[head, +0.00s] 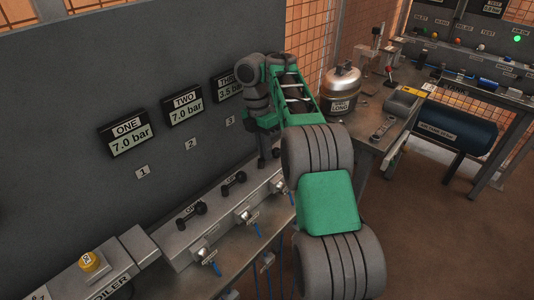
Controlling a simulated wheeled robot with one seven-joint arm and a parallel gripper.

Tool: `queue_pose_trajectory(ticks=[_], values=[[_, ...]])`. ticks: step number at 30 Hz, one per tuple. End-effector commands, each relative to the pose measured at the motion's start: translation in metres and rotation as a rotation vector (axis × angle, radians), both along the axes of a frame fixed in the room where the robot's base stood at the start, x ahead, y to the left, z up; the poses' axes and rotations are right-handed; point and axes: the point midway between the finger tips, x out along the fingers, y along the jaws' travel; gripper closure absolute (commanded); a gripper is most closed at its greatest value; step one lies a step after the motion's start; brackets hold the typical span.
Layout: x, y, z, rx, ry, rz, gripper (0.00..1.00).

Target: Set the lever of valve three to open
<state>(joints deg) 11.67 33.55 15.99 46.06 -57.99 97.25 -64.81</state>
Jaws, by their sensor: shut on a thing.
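A grey manifold (217,230) runs along the bench under the wall panel. It carries black levers, one by the number 1 (191,214) and one by the number 2 (233,183). The third lever, valve three, is largely hidden behind my gripper (268,160), which points down at the right end of the manifold, below the number 3. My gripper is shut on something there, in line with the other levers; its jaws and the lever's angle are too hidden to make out. Display THREE (228,86) reads 3.5 bar, partly covered by my arm.
Displays ONE (127,135) and TWO (182,104) both read 7.0 bar. A yellow button (90,261) sits front left. A metal tank marked LONG (341,91) stands on the bench to the right. A blue tank (457,130) lies under the far table. Floor at right is clear.

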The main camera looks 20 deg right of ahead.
Motion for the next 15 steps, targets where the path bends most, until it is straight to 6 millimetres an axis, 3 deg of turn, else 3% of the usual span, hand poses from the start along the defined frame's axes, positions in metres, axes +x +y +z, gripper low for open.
queue_pose_trajectory(ticks=[15], values=[[0.0022, 0.0014, 0.0, 0.001, -0.001, 0.119, 1.0]])
